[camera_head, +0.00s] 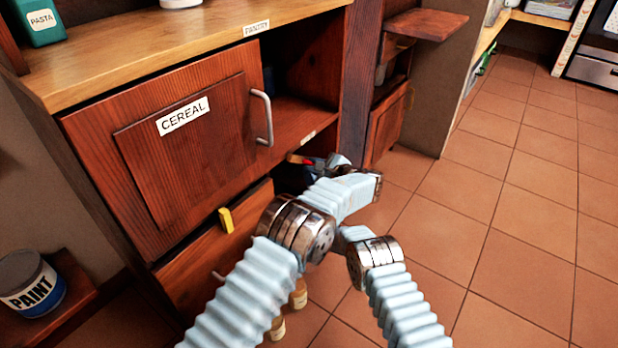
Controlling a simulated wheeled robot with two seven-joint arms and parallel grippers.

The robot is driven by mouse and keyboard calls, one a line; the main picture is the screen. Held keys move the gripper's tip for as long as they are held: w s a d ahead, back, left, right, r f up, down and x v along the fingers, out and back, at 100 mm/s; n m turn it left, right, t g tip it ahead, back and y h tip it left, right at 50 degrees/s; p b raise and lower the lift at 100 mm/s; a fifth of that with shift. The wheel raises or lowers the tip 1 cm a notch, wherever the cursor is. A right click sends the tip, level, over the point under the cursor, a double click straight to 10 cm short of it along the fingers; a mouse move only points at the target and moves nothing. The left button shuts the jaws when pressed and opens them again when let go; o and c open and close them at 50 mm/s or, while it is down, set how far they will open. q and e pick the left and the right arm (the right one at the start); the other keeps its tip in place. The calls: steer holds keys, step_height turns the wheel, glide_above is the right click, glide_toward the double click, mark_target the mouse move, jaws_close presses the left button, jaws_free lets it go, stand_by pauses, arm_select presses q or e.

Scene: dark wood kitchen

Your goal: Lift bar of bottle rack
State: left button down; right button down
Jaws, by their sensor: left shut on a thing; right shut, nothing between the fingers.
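My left arm rises from the bottom middle and bends towards the dark opening low in the wooden cabinet. Its links hide my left gripper and whatever is at its fingers. My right arm comes in to the right of it and passes behind it, so my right gripper is hidden too. I cannot make out the rack or its bar. A small red and dark thing (299,159) shows at the opening, too small to identify.
The cabinet has a closed door marked CEREAL (185,150) with a grey handle (263,117), and an open compartment right of it. A lower drawer front (190,275) is below. A PAINT can (32,285) stands at the lower left. The tiled floor (520,220) at right is clear.

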arm_select(q)
steer(key=c, duration=1.1)
jaws_free()
steer(key=shift+s+a+f, duration=0.1)
steer(key=shift+s+f, duration=0.15)
steer(key=shift+f, duration=0.3)
